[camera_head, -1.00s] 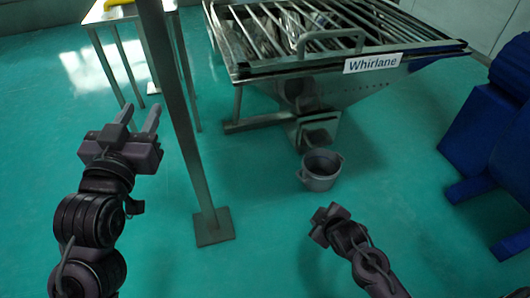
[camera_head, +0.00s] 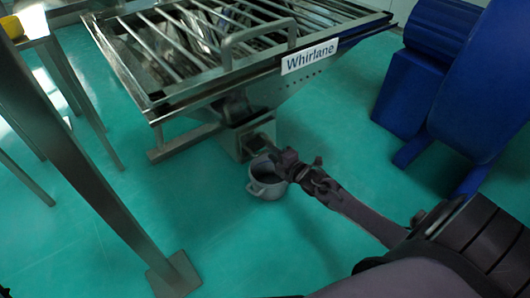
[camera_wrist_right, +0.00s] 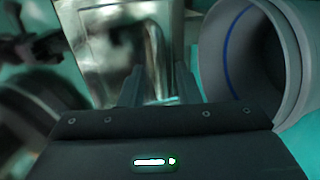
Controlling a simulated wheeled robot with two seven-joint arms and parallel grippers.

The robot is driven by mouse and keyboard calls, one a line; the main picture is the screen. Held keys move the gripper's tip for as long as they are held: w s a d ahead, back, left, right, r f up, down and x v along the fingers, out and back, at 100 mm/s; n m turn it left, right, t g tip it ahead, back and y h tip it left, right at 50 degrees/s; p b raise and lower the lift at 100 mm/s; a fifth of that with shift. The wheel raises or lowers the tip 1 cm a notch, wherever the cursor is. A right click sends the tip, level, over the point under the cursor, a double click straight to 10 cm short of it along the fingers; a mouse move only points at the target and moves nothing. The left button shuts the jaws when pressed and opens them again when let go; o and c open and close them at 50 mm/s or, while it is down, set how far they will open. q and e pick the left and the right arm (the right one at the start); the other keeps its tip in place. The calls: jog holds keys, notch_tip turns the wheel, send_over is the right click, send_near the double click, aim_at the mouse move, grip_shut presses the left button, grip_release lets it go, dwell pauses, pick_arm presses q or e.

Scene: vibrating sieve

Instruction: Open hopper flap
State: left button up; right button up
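The hopper (camera_head: 285,92) hangs under the sieve labelled "Whirlane" and narrows to a metal outlet (camera_head: 243,142) in the head view. The flap cannot be made out clearly there. My right gripper (camera_head: 277,160) is at the outlet's lower right, just above the grey bucket (camera_head: 268,188). In the right wrist view, the two fingertips of my right gripper (camera_wrist_right: 159,86) stand apart. A shiny metal surface (camera_wrist_right: 125,40) of the outlet is straight ahead of them. Contact cannot be told. My left gripper is out of view.
The sieve's bar grid (camera_head: 200,45) and a raised handle (camera_head: 255,38) are above. A blue machine (camera_head: 400,95) stands at the right. A metal post (camera_head: 85,170) stands at the left. A round grey rim (camera_wrist_right: 293,50), apparently the bucket's, is close on the right in the wrist view.

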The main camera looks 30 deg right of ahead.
aim_at(262, 142)
jog(key=shift+b+x, duration=0.85)
jog(key=shift+x, duration=1)
grip_shut()
